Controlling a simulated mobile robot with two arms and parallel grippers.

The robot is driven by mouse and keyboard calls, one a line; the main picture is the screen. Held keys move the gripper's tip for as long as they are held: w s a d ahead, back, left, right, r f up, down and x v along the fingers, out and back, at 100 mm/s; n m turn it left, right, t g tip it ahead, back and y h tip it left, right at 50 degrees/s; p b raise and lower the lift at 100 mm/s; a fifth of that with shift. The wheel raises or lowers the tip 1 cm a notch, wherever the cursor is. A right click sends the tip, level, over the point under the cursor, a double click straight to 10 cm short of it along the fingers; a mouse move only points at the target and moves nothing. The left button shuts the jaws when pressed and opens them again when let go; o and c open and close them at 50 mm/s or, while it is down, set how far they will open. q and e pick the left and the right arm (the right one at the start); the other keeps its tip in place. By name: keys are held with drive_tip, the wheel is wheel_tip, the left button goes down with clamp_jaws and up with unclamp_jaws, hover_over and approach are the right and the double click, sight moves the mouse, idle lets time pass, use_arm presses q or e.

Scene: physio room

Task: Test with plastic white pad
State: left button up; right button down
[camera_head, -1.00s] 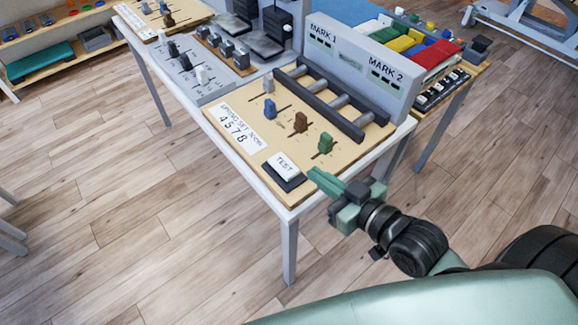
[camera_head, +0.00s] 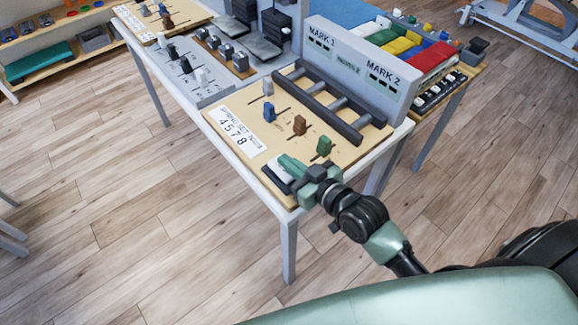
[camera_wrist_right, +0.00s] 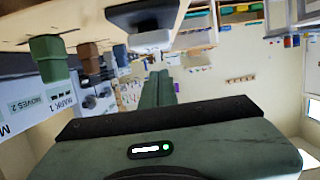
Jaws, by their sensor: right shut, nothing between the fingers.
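The white plastic TEST pad (camera_head: 276,171) sits on a dark base at the near corner of the wooden board (camera_head: 240,165). My right gripper (camera_head: 286,161), with green fingers, is shut and empty. In the head view its fingers lie across the pad and hide most of the label. In the right wrist view, which is upside down, the shut fingers (camera_wrist_right: 159,76) point toward the white pad (camera_wrist_right: 150,41); a small gap shows in the picture, but I cannot tell whether they touch. My left gripper is not in view.
Blue, brown and green sliders (camera_head: 325,145) stand on the board close to my right gripper. Behind them are a dark roller rack (camera_head: 318,105) and a grey MARK 1 / MARK 2 panel (camera_head: 355,70). Open floor lies in front of the table.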

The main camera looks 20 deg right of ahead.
drive_tip(key=shift+s+f, duration=0.15)
drive_tip(key=shift+f, duration=1.1)
